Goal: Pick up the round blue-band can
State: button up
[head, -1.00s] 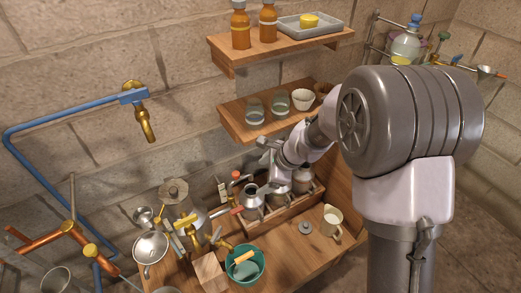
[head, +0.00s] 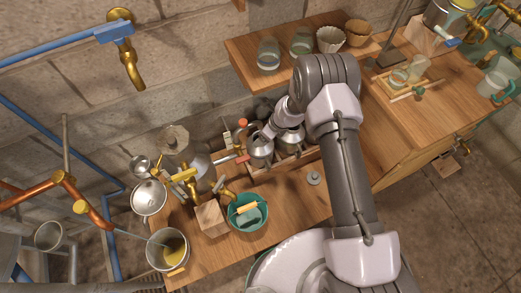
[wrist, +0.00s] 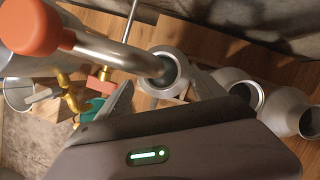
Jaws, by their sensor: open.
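Grey metal cans stand in a wooden rack on the bench in the head view. The leftmost can (head: 261,150) has an open mouth, and another can (head: 291,139) stands beside it, partly behind my arm. In the wrist view one open-mouthed can (wrist: 151,82) shows between and beyond my fingertips, and two more cans (wrist: 232,80) (wrist: 291,112) stand to the right. No blue band shows on any of them, so I cannot tell which can is the blue-band one. My gripper (wrist: 157,93) is open and empty, close to the first can; I cannot tell if it touches.
A red-ended metal handle (wrist: 30,28) crosses close by in the wrist view. A teal bucket (head: 247,213), a wooden block (head: 211,217) and brass taps crowd the left. A shelf (head: 245,65) with jars hangs above.

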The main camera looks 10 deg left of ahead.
aim_at(262, 152)
jog(key=b+x, duration=0.1)
jog(key=x, duration=0.3)
jog(key=shift+w+a+f, duration=0.1)
jog(key=shift+w+f, duration=0.05)
jog(key=shift+f, duration=0.15)
jog(key=shift+w+r, duration=0.1)
jog(key=shift+r, duration=0.05)
grip_shut()
